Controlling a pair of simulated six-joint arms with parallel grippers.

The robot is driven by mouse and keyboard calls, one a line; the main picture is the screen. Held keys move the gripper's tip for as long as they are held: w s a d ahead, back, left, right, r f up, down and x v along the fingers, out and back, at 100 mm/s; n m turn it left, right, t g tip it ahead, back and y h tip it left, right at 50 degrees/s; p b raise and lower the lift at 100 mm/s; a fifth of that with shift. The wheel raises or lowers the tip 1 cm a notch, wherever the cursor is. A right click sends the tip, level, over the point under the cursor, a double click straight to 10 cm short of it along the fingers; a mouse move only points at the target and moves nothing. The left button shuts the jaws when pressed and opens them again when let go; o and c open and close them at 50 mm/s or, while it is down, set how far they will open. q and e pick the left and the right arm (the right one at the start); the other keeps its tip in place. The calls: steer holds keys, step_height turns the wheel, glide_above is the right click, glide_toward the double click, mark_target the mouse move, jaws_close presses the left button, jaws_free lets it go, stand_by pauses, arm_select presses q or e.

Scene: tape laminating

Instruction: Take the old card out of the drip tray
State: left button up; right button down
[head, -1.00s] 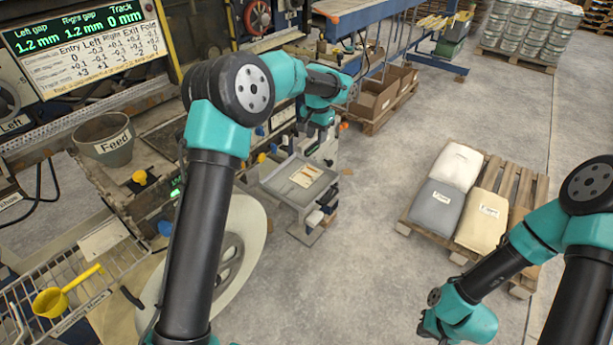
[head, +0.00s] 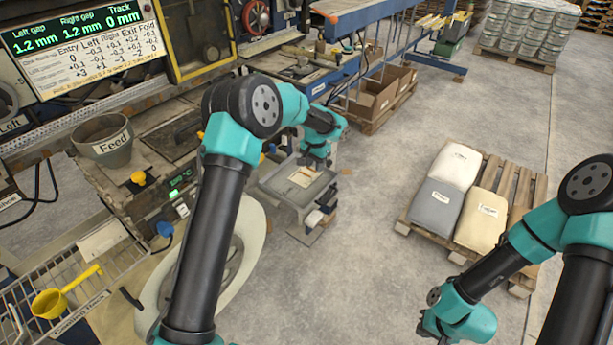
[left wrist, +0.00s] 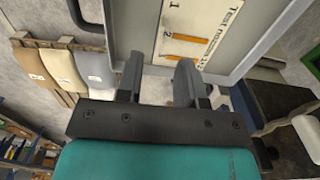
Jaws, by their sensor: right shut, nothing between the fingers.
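The old card (head: 301,178) is a pale sheet lying in the grey drip tray (head: 273,184). In the left wrist view the card (left wrist: 188,32) shows printed lettering, numbers and orange strips, beyond my fingertips. My left gripper (head: 313,163) is over the back part of the tray, near the card. In the left wrist view my left gripper (left wrist: 158,68) is open, with its two fingers apart and nothing between them. Its fingertips point toward the card's near edge; I cannot tell if they touch it. My right gripper (head: 430,327) is shut and empty, low over the floor at the right.
A pallet (head: 522,188) with several bags stands right of the tray. A feed bucket (head: 103,140) and a wire rack with a yellow ladle (head: 50,301) are at the left. Cardboard boxes (head: 375,98) stand behind. The floor between tray and pallet is clear.

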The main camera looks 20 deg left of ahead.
mark_target(315, 175)
arm_select(q)
steer(key=shift+f, duration=2.6)
jaws_close()
